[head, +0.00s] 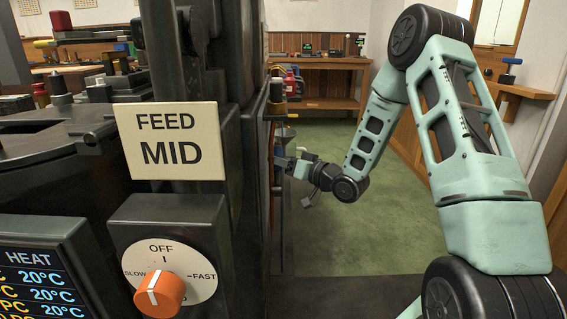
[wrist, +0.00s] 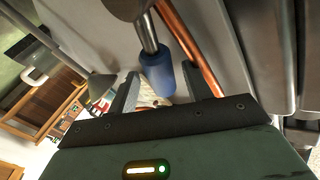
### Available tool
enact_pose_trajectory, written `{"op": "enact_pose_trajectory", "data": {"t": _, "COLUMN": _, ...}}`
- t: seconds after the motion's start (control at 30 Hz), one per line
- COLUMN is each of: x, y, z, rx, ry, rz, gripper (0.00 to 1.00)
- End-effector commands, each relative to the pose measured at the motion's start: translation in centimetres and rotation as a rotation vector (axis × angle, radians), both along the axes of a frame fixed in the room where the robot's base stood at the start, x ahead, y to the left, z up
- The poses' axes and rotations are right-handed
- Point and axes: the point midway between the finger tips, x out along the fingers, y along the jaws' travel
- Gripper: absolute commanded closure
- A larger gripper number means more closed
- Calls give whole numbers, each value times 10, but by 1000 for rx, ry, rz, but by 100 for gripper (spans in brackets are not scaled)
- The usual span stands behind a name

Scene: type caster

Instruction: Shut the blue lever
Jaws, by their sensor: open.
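The blue lever shows in the wrist view as a blue cylindrical grip (wrist: 158,76) on a shiny metal rod (wrist: 148,34). My gripper (wrist: 160,69) is open, with one finger on each side of the blue grip. I cannot tell whether either finger touches it. In the head view my gripper (head: 291,163) is at the right side of the dark machine, at the end of my reaching arm. A small blue patch beside it there may be the lever; the rest is hidden by the machine and gripper.
A copper pipe (wrist: 192,48) runs close beside the lever, near the right finger. The dark machine carries a FEED MID sign (head: 169,141) and an orange knob (head: 159,294). A wooden bench (head: 325,103) stands behind. Green floor (head: 365,225) is clear to the right.

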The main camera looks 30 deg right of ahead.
Motion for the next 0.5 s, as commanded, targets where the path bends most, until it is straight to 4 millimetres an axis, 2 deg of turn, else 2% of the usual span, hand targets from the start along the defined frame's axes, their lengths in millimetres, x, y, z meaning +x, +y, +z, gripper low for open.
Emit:
{"op": "enact_pose_trajectory", "data": {"t": 0.07, "x": 0, "y": 0, "z": 0, "rx": 0, "ry": 0, "rz": 0, "gripper": 50}}
{"op": "enact_pose_trajectory", "data": {"t": 0.23, "x": 0, "y": 0, "z": 0, "rx": -1, "ry": 0, "rz": 0, "gripper": 95}}
{"op": "enact_pose_trajectory", "data": {"t": 0.27, "x": 0, "y": 0, "z": 0, "rx": -1, "ry": 0, "rz": 0, "gripper": 100}}
{"op": "enact_pose_trajectory", "data": {"t": 0.5, "x": 0, "y": -1, "z": 1, "rx": 7, "ry": 10, "rz": 0, "gripper": 100}}
